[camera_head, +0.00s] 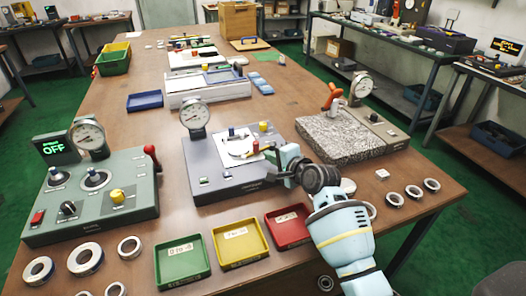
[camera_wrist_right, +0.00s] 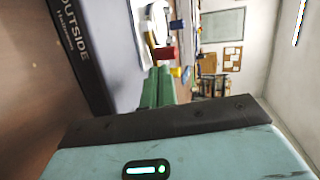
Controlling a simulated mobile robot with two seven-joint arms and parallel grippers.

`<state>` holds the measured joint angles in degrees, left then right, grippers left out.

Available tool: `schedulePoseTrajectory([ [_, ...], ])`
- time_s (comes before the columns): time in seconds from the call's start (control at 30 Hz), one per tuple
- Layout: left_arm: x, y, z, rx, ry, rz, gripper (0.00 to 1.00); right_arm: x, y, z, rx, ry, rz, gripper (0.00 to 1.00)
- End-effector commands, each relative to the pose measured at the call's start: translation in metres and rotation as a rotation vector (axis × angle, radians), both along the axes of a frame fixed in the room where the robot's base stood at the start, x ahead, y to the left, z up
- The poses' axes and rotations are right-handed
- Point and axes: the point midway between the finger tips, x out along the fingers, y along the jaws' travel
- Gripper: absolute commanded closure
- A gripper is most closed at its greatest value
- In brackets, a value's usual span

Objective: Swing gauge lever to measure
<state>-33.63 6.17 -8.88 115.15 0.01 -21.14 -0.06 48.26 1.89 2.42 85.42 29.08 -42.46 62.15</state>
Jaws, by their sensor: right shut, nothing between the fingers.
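The middle gauge station is a dark grey box (camera_head: 215,178) with a round dial (camera_head: 194,115) standing at its back left. On its top lies a white plate with a lever (camera_head: 240,153) and a red knob (camera_head: 256,143). My right gripper (camera_head: 270,159) is shut and empty at the right side of this box, close to the red knob. In the right wrist view the green fingers (camera_wrist_right: 158,88) are together, and the red knob (camera_wrist_right: 166,53) shows just beyond their tips. I cannot tell whether they touch. My left gripper is not in view.
A green station with an OFF display (camera_head: 55,148) stands at left, a granite block (camera_head: 345,140) with a dial at right. Green (camera_head: 181,262), yellow (camera_head: 240,243) and red (camera_head: 287,226) trays lie in front. Several metal rings lie near the table edges.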

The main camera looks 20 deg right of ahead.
Motion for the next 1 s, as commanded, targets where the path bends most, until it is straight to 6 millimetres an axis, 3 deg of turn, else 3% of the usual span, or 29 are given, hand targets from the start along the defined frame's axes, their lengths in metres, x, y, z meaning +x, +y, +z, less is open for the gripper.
schedulePoseTrajectory([
  [0.3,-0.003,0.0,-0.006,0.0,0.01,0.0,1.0,0.034,0.01,-0.001,0.001,0.0,0.0,1.0],
  [0.83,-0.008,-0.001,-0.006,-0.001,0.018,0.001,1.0,0.04,0.013,0.0,0.001,-0.001,0.0,1.0],
  [1.0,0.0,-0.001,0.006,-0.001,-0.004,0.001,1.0,0.046,0.019,0.005,0.004,-0.002,0.0,1.0],
])
